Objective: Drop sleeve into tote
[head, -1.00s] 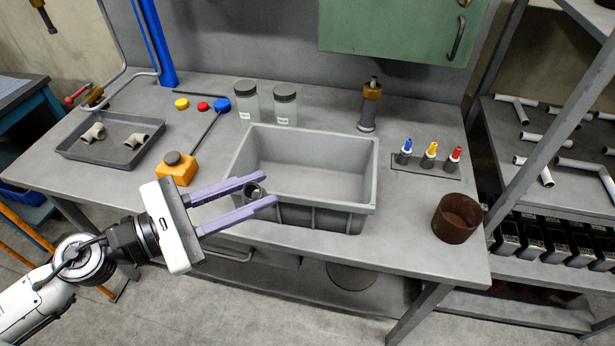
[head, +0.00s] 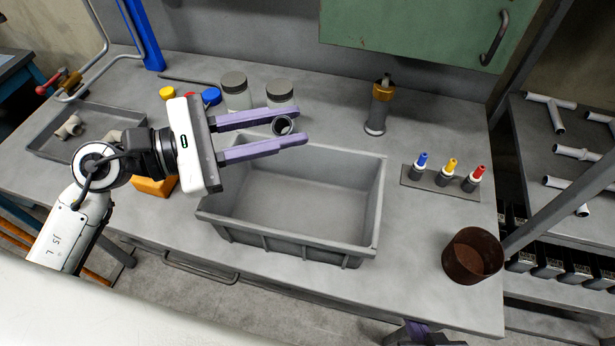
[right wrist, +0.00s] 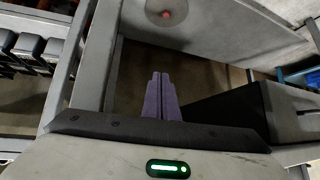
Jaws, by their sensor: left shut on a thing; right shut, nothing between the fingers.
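The sleeve (head: 282,126) is a short dark grey ring. My left gripper (head: 295,124) is shut on it, with the two purple fingers on either side near their tips. The tote (head: 372,215) is an open grey bin on the bench and looks empty inside. In the head view the sleeve appears raised at the tote's back rim; its exact height is hard to tell. My right gripper (right wrist: 160,96) is shut and empty, with its fingers together in the right wrist view. Only a bit of it shows at the bottom of the head view (head: 416,332).
Two lidded jars (head: 236,92) stand behind the tote. A grey tray (head: 92,118) with fittings lies at the left. A brass-topped bottle (head: 378,105), a strip of coloured-tip bottles (head: 444,178) and a rusty brown cup (head: 472,256) stand at the right.

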